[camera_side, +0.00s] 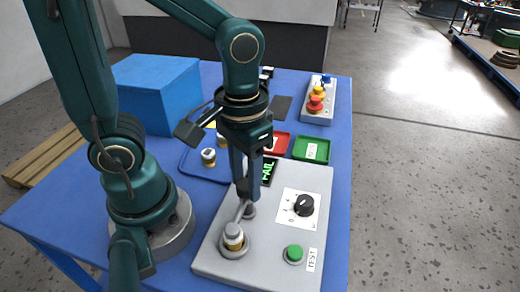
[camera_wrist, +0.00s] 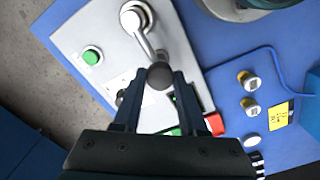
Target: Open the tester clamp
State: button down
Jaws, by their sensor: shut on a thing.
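The tester (camera_side: 270,240) is a light grey panel box at the front of the blue table. Its clamp lever (camera_side: 241,210) is a grey metal arm, angled up beside a round, pale-capped piece with a brass band (camera_side: 233,238) in the clamp seat. My gripper (camera_side: 247,187) points down over the tester and is shut on the lever's dark knob. In the wrist view the knob (camera_wrist: 159,75) sits between the fingertips of my gripper (camera_wrist: 157,78), and the lever (camera_wrist: 147,43) runs from it to the round clamp seat (camera_wrist: 134,18). The fingers partly hide the knob in the side view.
The tester has a black dial (camera_side: 304,205), a green button (camera_side: 294,253) and a display with green text (camera_side: 268,172). Behind stand a red tray (camera_side: 276,143), a green tray (camera_side: 311,149), a button box (camera_side: 319,100) and a blue box (camera_side: 157,92). Small valves (camera_side: 208,157) stand at left.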

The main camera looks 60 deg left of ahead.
dwell(0.4)
jog(key=m, duration=0.4)
jog(key=shift+m, duration=0.4)
jog(key=m, duration=0.9)
jog(key=shift+m, duration=2.1)
jog(key=shift+c, duration=2.2)
grip_release()
